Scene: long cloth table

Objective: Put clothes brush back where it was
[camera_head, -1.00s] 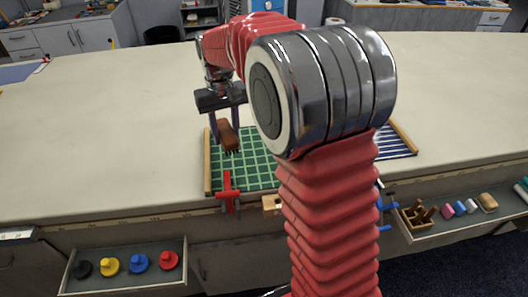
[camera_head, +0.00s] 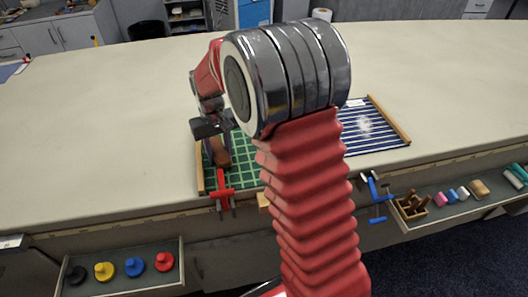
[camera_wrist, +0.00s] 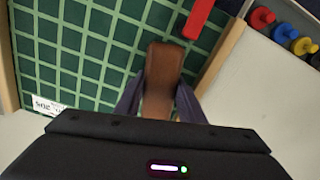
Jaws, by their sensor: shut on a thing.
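The clothes brush (camera_head: 220,152) has a brown wooden back. My gripper (camera_head: 216,150) is shut on it and holds it over the left part of the green checked cloth (camera_head: 246,172), near the red clamp. In the wrist view the brush (camera_wrist: 163,68) points away between the two purple fingers of my gripper (camera_wrist: 158,100). The green cloth (camera_wrist: 75,60) lies beneath it. I cannot tell whether the brush touches the cloth. My arm hides part of the cloth in the head view.
A red clamp (camera_head: 222,191) sits at the table's front edge, a blue clamp (camera_head: 375,196) farther right. A blue striped cloth (camera_head: 370,130) lies right of my arm. An open left drawer (camera_head: 120,277) holds coloured knobs; a right tray (camera_head: 452,207) holds small items. The table's left is clear.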

